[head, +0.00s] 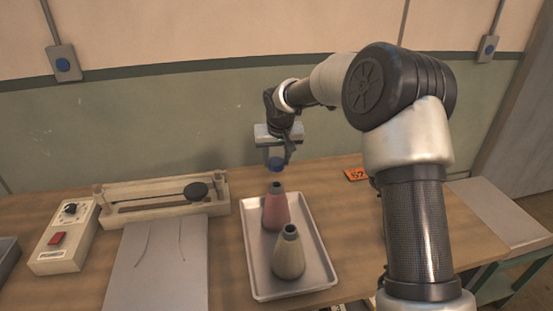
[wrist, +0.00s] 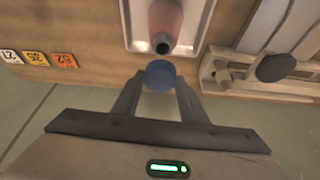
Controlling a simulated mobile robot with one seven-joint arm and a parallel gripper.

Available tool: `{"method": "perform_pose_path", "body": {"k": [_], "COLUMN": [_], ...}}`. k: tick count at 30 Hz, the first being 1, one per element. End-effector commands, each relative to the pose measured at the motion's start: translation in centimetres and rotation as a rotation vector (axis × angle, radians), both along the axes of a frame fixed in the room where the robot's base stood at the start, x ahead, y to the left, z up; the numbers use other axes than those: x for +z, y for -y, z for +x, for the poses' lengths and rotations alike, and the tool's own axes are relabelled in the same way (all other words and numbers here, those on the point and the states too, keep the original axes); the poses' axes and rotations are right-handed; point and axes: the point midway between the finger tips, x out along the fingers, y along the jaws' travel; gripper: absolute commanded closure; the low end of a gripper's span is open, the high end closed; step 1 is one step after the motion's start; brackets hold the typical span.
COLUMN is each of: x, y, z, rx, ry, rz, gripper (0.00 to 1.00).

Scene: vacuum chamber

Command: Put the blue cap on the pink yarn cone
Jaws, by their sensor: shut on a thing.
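The blue cap (head: 276,163) is held between the fingers of my gripper (head: 276,158), above the far end of the metal tray (head: 254,268). In the wrist view the cap (wrist: 160,75) sits between the two fingertips (wrist: 160,84). The pink yarn cone (head: 276,211) stands upright on the tray, below the cap, with its dark open top showing. In the wrist view the pink cone (wrist: 166,22) is just beyond the cap, and its top is uncovered. The cap and the cone look apart.
A beige cone (head: 289,256) stands on the tray in front of the pink one. A long pale device with a black knob (head: 196,191) lies left of the tray. A control box (head: 63,238) is farther left.

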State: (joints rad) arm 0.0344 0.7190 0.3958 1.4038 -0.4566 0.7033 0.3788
Motion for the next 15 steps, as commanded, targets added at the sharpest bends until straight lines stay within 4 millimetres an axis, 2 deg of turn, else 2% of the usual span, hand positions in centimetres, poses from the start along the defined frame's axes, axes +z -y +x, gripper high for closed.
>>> {"method": "perform_pose_path", "body": {"k": [5,15], "x": [-0.7,-3.9], "y": [0.0,0.0], "z": [0.0,0.0], "rx": [0.002,0.002], "ry": [0.0,0.001], "rz": [-0.002,-0.001], "gripper": [0.82,0.82]}}
